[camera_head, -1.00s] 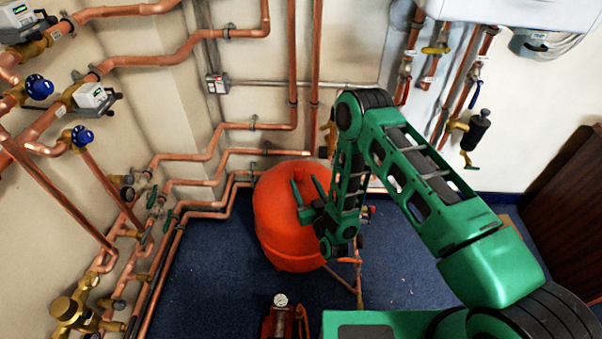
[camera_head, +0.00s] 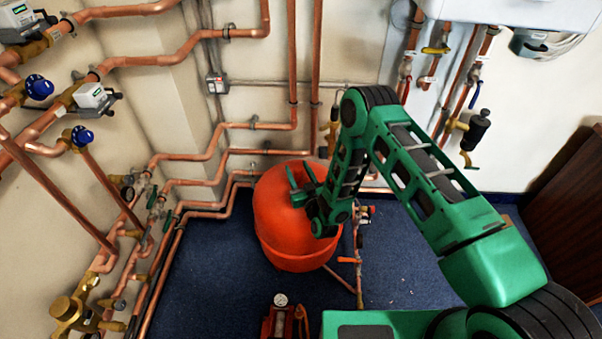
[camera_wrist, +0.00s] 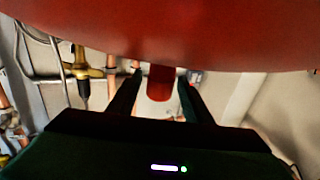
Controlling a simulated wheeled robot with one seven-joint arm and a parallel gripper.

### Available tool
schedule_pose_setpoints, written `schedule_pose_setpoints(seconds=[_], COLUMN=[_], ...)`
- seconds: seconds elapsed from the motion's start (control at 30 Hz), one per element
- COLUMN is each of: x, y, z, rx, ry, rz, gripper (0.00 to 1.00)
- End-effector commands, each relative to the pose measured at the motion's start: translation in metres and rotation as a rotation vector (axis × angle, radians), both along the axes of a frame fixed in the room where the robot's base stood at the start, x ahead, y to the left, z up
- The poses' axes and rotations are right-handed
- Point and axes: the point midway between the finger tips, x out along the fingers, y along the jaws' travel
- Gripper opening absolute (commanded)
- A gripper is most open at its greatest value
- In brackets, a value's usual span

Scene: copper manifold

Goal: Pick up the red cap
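A small red cylindrical piece (camera_wrist: 160,86), which looks like the red cap, shows in the wrist view just below the edge of a large red vessel. It lies between the two dark fingers of my gripper (camera_wrist: 160,76), with gaps on both sides. I cannot tell its depth relative to the fingertips. In the head view my gripper (camera_head: 298,168) is over the top of the orange-red vessel (camera_head: 285,225), fingers apart. I cannot make out the cap in the head view; it blends with the vessel or is hidden by my gripper.
The round vessel stands on a blue floor (camera_head: 400,260) under the gripper. Copper pipes (camera_head: 190,205) run along the left and back walls. A white wall unit with valves (camera_head: 436,50) is at the upper right. A red device with a gauge (camera_head: 281,300) is in front.

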Motion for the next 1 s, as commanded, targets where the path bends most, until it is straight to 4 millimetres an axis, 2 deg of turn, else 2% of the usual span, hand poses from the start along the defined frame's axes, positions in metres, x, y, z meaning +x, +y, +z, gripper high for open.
schedule_pose_setpoints(seconds=[0.03,0.13,0.57,0.77,0.9,1.0], x=[0.0,0.0,0.0,0.001,0.0,-0.008], y=[0.0,0.0,-0.001,-0.001,-0.001,0.014], z=[0.0,0.0,0.004,0.022,0.043,0.051], rx=[0.0,0.0,0.0,0.001,0.001,0.004], ry=[0.0,0.0,0.0,-0.001,-0.001,0.003], rz=[0.0,0.0,-0.001,-0.001,-0.001,-0.002], gripper=[0.32,0.08,0.07,0.07,0.07,0.07])
